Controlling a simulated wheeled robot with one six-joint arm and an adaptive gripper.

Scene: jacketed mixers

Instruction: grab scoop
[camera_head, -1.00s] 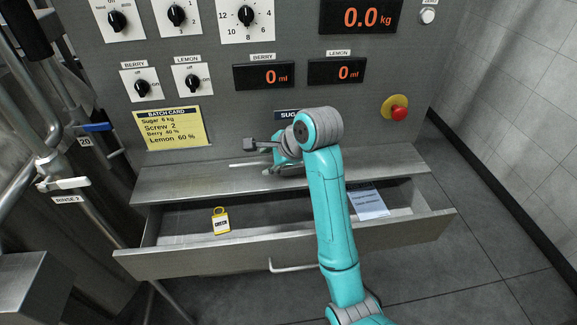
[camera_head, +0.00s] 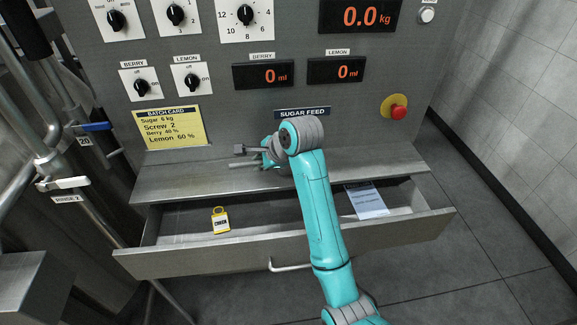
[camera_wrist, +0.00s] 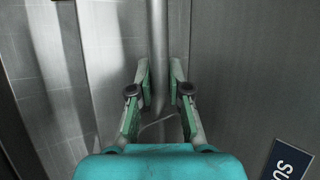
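No scoop bowl can be made out in either view. A thin pale rod (camera_head: 243,165), possibly the scoop's handle, lies level along the shelf above the open drawer. In the wrist view a grey rod (camera_wrist: 158,45) runs down between my two fingertips. My gripper (camera_wrist: 160,75) is open, with one finger on each side of this rod and narrow gaps showing. In the head view my gripper (camera_head: 257,158) is low over the steel shelf (camera_head: 190,182), pointing left, partly hidden by my arm.
The control panel (camera_head: 225,110) stands close behind, with the SUGAR FEED label (camera_head: 302,113) and a red stop button (camera_head: 398,112). Pipes (camera_head: 40,120) stand at the left.

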